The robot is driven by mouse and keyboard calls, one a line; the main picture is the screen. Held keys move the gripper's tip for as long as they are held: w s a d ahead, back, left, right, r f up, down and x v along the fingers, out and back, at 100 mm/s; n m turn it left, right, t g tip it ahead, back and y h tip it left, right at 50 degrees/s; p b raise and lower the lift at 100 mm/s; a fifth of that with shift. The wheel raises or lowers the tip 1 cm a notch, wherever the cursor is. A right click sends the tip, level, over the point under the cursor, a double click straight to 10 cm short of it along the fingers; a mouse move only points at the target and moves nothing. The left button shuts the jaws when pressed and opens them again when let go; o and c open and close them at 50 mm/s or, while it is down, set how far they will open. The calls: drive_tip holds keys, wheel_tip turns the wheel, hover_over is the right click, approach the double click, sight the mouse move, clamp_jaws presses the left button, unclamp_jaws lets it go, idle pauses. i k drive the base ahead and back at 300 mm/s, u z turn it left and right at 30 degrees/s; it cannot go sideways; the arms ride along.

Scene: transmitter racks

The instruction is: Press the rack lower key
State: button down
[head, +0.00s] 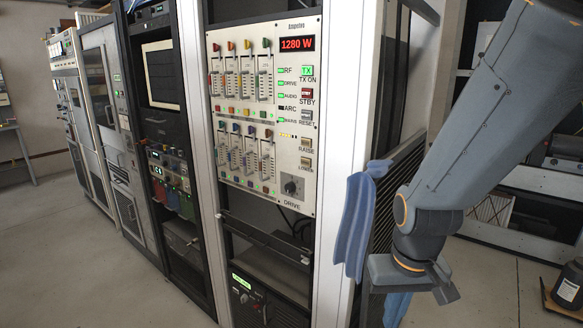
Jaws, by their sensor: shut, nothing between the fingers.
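The light-grey rack panel (265,118) faces me in the head view. Its lower key (306,163) is a small beige key at the right side of the panel, directly below the raise key (306,142) and above the drive knob (292,186). The lower key is in plain sight. My gripper (444,288) hangs at the end of my arm, to the right of and below the key, outside the rack frame and well apart from the panel. It is shut and empty; its fingertips are hard to make out.
A white rack post (328,120) stands between the panel and my arm. A blue, curved, cloth-like shape (355,225) is beside the post, left of my gripper. More racks (105,85) line the left. A dark container (566,290) stands at lower right. The left floor (95,275) is clear.

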sight(305, 162)
drive_tip(key=z, duration=2.8)
drive_tip(key=k, duration=0.75)
drive_tip(key=u, duration=1.7)
